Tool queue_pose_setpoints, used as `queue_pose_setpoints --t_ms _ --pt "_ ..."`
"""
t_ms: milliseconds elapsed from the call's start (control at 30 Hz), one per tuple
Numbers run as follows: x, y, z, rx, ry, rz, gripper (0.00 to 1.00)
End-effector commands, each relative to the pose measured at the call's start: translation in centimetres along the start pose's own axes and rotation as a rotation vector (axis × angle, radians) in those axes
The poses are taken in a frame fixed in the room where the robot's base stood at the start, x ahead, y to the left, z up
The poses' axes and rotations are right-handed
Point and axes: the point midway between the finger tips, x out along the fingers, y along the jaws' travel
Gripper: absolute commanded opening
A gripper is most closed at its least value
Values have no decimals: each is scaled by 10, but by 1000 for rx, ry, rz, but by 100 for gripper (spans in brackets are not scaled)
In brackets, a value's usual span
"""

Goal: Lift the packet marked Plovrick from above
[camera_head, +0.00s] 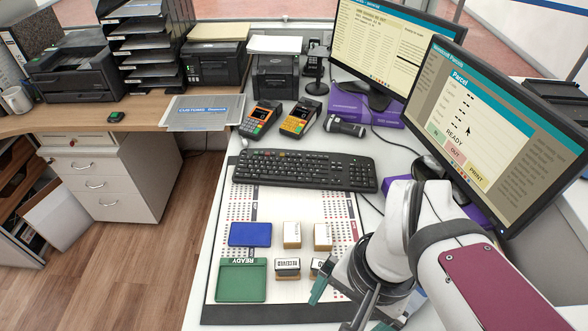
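I cannot read the name Plovrick anywhere, so I cannot tell which thing is that packet. Several small block-like items lie on the printed mat (345,209): a pale one (292,234), another pale one (322,237) to its right, and a dark-marked one (287,267) nearer the front. A further dark-marked one (316,267) is partly hidden by my gripper. My gripper (350,308) is at the front right of the mat, its teal-tipped fingers apart. I see nothing between them, though the arm hides part of this area.
A blue pad (250,234) and a green tray marked READY (241,288) lie left of the blocks. A black keyboard (305,170) crosses behind them. Two card terminals (300,118) and a monitor (497,135) stand farther back. My arm covers the counter's right side.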

Motion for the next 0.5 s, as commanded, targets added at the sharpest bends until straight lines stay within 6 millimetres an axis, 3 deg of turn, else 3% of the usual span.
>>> queue_pose_setpoints --t_ms 100,233,300,400,500 --pt "-8 -65 -67 274 25 42 100" --pt "16 -144 -131 598 79 62 100" --pt "36 -176 -152 734 104 61 100" --pt "58 -205 -170 859 129 54 100" --pt "73 -214 -176 909 137 52 100"
